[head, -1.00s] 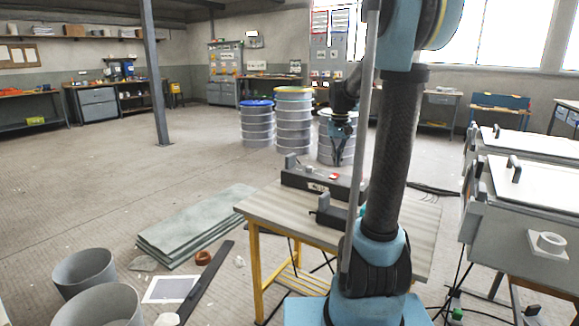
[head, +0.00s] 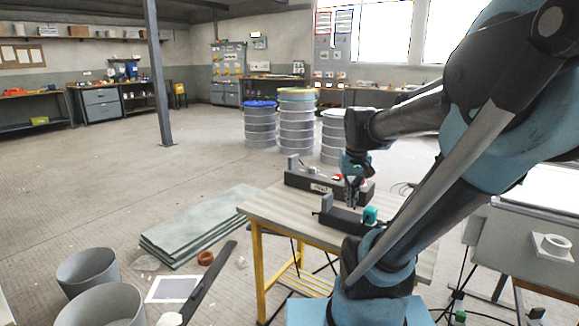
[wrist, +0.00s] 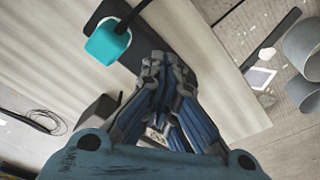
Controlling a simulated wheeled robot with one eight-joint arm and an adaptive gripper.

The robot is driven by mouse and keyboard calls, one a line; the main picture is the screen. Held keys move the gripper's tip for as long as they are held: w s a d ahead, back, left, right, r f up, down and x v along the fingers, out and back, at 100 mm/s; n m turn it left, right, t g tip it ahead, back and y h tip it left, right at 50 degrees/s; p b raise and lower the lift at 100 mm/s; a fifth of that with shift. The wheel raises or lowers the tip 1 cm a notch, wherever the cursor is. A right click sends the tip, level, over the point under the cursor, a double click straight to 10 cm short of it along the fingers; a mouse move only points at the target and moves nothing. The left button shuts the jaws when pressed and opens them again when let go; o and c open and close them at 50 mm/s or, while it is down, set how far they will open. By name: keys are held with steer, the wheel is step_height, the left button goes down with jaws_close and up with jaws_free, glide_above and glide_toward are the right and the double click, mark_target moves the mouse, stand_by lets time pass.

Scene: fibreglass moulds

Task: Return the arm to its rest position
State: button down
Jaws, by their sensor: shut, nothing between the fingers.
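My arm bends over to the right in the head view, with its forearm reaching left above the table. My gripper (head: 353,197) points down over the wooden-topped table (head: 290,214), between a dark device at the back and one at the front. In the wrist view the fingertips (wrist: 166,64) are together with nothing between them. They overlap the front device in the picture; whether they touch it I cannot tell.
The dark back device (head: 306,178) has a red button. A teal block (head: 370,215) sits at the front device (head: 340,217); it also shows in the wrist view (wrist: 107,42). Barrels (head: 297,125) stand behind the table. Grey sheets (head: 195,228) lie left. A grey box (head: 510,235) stands right.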

steer(key=s+f, duration=0.8)
steer(key=s, duration=0.2)
steer(key=shift+f+t, duration=0.25)
steer(key=shift+t, duration=0.05)
steer(key=shift+w+f, duration=0.2)
steer(key=shift+w, duration=0.3)
stand_by(0.7)
